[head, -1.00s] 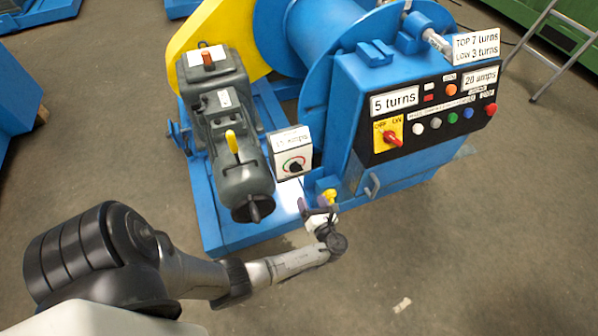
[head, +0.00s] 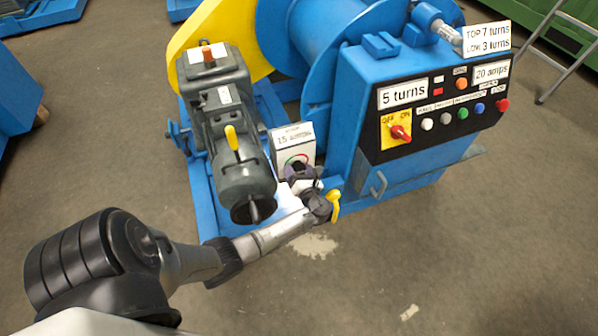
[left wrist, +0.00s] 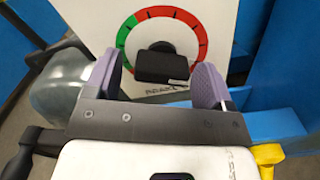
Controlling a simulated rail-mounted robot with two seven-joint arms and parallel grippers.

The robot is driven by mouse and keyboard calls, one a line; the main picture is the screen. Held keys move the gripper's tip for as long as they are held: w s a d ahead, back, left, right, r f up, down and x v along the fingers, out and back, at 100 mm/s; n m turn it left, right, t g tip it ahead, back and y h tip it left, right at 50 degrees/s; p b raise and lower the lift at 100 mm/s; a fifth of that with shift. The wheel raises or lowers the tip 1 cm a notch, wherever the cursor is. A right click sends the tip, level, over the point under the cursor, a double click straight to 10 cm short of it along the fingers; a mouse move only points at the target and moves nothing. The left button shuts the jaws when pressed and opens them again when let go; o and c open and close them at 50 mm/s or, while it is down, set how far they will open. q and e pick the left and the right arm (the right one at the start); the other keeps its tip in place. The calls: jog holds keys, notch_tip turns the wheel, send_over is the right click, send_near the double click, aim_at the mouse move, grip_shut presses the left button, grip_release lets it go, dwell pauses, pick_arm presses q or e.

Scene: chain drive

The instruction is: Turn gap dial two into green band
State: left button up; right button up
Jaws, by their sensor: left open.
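The dial is a white box (head: 306,150) with a partly readable label on top, beside the grey motor in the head view. In the left wrist view its face shows a ring, mostly red (left wrist: 187,20), with a green band (left wrist: 126,45) at the left. A black knob (left wrist: 162,64) sits at the ring's centre; where it points is unclear. My left gripper (head: 302,178) is close in front of the dial. In the left wrist view its two purple fingers (left wrist: 160,85) are apart, left and right of the knob, with no contact visible. My right gripper is out of view.
The grey motor (head: 232,130) with a yellow lever stands just left of the dial. The blue control cabinet (head: 355,130) stands to its right. A yellow handle (head: 333,204) is just right of my left gripper. The floor in front is clear.

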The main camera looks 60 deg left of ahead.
pick_arm(q)
jog(key=shift+c, duration=0.3)
jog(key=c, duration=0.9)
jog(key=shift+o, duration=0.2)
